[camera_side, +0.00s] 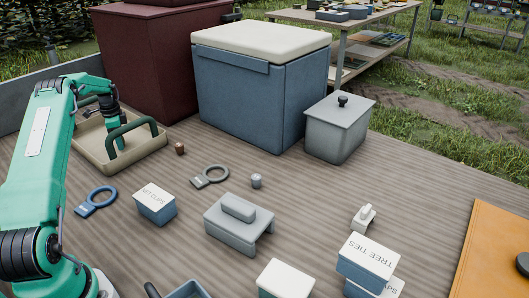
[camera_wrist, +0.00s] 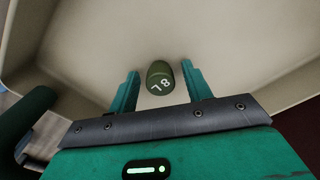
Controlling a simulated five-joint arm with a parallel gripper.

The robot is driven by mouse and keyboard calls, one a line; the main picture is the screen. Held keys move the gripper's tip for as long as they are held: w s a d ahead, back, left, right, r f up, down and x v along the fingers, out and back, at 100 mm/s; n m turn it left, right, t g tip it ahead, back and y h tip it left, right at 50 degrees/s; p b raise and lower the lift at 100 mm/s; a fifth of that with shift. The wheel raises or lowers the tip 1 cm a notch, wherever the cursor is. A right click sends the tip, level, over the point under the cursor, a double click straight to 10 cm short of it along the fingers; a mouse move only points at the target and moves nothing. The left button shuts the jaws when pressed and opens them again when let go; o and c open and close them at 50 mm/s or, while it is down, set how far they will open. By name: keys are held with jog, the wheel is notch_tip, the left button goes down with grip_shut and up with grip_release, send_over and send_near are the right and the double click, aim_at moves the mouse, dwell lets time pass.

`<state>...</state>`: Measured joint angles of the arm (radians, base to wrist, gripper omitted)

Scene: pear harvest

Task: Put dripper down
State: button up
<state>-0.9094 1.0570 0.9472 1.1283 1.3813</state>
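The dripper (camera_wrist: 160,77) is a small dark green cylinder marked "8 L", seen in the wrist view on the pale floor of the beige tray (camera_wrist: 90,45). My gripper (camera_wrist: 162,80) is open, with one finger on each side of the dripper and a visible gap on both sides. In the side view the beige tray (camera_side: 133,164) with dark green handles stands at the left. My gripper (camera_side: 115,145) reaches down into it there.
A brown cylinder (camera_side: 180,148) stands just right of the tray. A grey ring tag (camera_side: 212,176), a blue ring tag (camera_side: 94,201) and a small box (camera_side: 155,204) lie in front. A blue cooler (camera_side: 250,100) and a maroon box (camera_side: 150,60) stand behind.

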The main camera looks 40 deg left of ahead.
jog(key=shift+r, duration=0.15)
notch_tip(320, 180, up, 12)
dwell(0.8)
dwell(0.4)
jog(key=w+d+r+n+t, duration=0.1)
jog(key=d+r, duration=0.4)
jog(key=d, duration=0.4)
jog(key=w+d+r+n+y, duration=0.1)
jog(key=d+r, duration=0.5)
jog(key=d, duration=0.4)
jog(key=d+r+t, duration=0.1)
jog(key=d+r, duration=0.4)
jog(key=d, duration=0.4)
jog(key=s+d+n+t, duration=0.1)
jog(key=s+d, duration=0.3)
jog(key=d, duration=0.3)
jog(key=s+d+n+t, duration=0.1)
jog(key=s+d, duration=0.3)
jog(key=d, duration=0.2)
jog(key=s+d+f+n+t+h, duration=0.1)
jog(key=s+d+f, duration=0.3)
jog(key=s+d, duration=0.5)
jog(key=shift+s+f, duration=0.4)
jog(key=shift+s, duration=0.35)
